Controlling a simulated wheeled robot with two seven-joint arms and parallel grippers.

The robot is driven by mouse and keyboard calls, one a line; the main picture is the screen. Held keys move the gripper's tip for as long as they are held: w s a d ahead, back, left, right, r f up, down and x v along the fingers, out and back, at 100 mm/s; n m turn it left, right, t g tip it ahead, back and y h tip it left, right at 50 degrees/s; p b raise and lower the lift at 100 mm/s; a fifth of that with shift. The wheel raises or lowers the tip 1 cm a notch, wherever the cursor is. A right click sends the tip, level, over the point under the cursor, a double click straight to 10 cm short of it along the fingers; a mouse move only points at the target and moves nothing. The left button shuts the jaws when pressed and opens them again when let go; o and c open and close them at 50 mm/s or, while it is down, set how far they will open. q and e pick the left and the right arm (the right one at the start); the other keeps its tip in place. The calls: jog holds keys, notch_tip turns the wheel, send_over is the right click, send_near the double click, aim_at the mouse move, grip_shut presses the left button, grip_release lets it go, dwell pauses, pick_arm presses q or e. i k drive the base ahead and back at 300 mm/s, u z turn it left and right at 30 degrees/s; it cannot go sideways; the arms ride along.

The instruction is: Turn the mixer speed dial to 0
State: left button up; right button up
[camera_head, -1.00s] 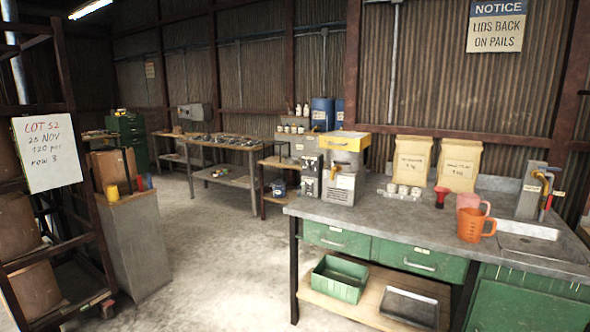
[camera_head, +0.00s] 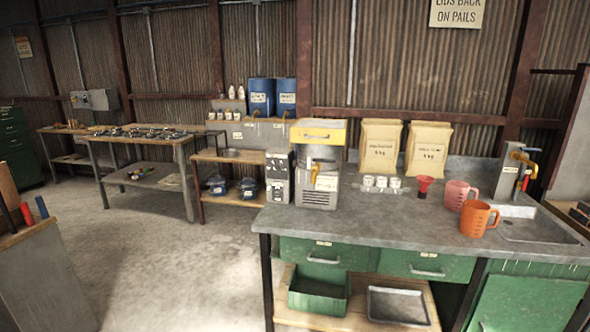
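A boxy machine with a yellow top (camera_head: 318,135) and pale metal front (camera_head: 318,194) stands at the left end of the grey counter. A narrow dark-and-grey control box (camera_head: 279,176) stands beside it on the left, with small round details on its front. I cannot tell which of these is the mixer, and the speed dial and its setting are too small to make out. Neither of my grippers shows in the head view.
The counter (camera_head: 350,226) holds paper bags (camera_head: 380,146), white cups (camera_head: 381,183), a red funnel (camera_head: 424,185), a pink jug (camera_head: 458,195) and an orange jug (camera_head: 477,218). A small shelf (camera_head: 231,156) stands left of it. The concrete floor (camera_head: 170,265) in front is clear.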

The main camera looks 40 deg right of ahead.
aim_at(275, 170)
jog(key=z, duration=0.65)
jog(key=i, duration=0.8)
jog(key=z, duration=0.95)
